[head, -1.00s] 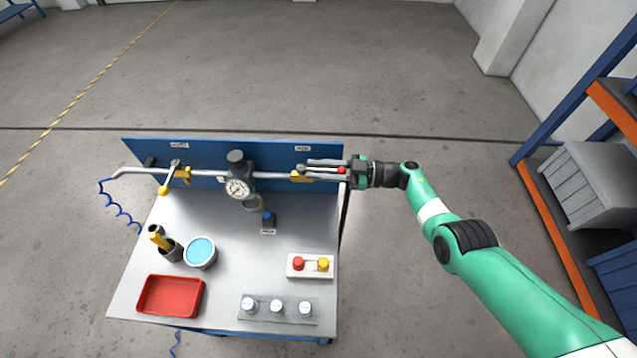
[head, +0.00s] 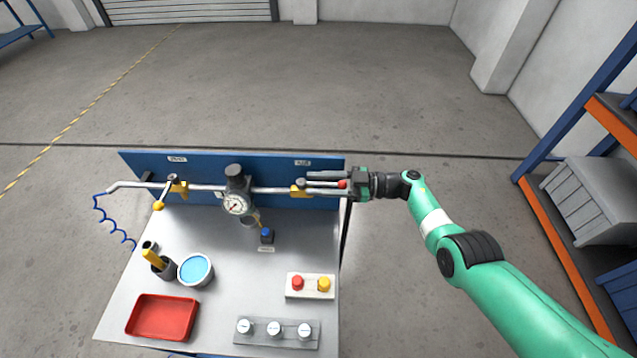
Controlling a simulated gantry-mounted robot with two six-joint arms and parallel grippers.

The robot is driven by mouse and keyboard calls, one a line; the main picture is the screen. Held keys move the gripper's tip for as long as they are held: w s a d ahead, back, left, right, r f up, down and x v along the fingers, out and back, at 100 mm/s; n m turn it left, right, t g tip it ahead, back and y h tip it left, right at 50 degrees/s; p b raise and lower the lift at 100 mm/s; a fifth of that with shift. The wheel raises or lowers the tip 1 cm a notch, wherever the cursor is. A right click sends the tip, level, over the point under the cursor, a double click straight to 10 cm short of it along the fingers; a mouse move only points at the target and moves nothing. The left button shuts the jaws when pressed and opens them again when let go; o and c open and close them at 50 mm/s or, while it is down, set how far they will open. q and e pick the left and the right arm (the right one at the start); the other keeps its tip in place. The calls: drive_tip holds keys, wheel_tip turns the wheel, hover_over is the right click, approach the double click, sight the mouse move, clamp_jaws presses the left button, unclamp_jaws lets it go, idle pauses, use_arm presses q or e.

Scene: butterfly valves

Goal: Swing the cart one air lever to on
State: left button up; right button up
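The cart's blue back panel (head: 270,168) carries a grey air pipe with two yellow valves. The right valve (head: 299,189) has a grey lever lying along the pipe to the right, ending in a red knob (head: 342,184). The left valve (head: 177,187) has a lever slanting down to a yellow knob (head: 158,206). My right gripper (head: 318,179) points left at the right valve, one dark finger lying just behind its lever. The other finger is hard to make out, so its grip is unclear. The panel labels are too small to read. My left gripper is out of view.
A pressure gauge (head: 236,204) hangs mid-pipe. On the cart top (head: 225,290) stand a red tray (head: 162,317), a blue-filled tub (head: 195,270), a red-and-yellow button box (head: 310,286) and a three-knob plate (head: 276,331). A shelf rack (head: 560,240) stands right.

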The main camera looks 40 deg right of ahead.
drive_tip(key=v, duration=1.1)
drive_tip(key=shift+s+d, duration=0.2)
drive_tip(key=shift+d, duration=0.05)
